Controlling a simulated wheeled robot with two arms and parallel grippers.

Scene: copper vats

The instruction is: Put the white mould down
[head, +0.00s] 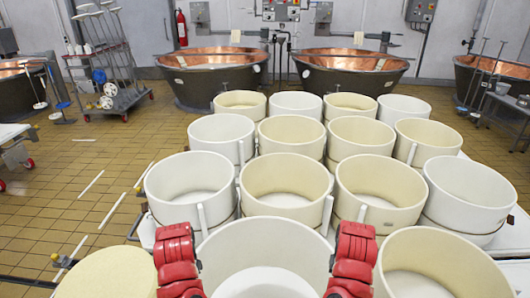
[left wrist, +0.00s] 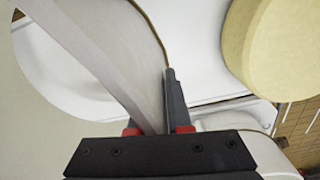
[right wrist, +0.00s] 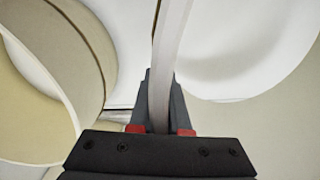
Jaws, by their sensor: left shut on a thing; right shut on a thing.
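The white mould (head: 262,248) is a large open ring at the bottom centre of the head view, between my two arms. My left gripper (left wrist: 158,110) is shut on its left wall, which runs as a pale strip between the fingers in the left wrist view. My right gripper (right wrist: 158,105) is shut on its right wall, also seen as a strip (right wrist: 173,40) in the right wrist view. In the head view the red parts of my arms cover both sides of the rim. The mould's underside is hidden, so I cannot tell whether it touches the table.
Cream and white moulds (head: 285,182) stand in close rows just beyond. A cream mould (head: 438,245) stands close on the right. A pale yellow round block (head: 108,275) is on the left. Copper vats (head: 350,62) and a rack (head: 108,75) stand farther back.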

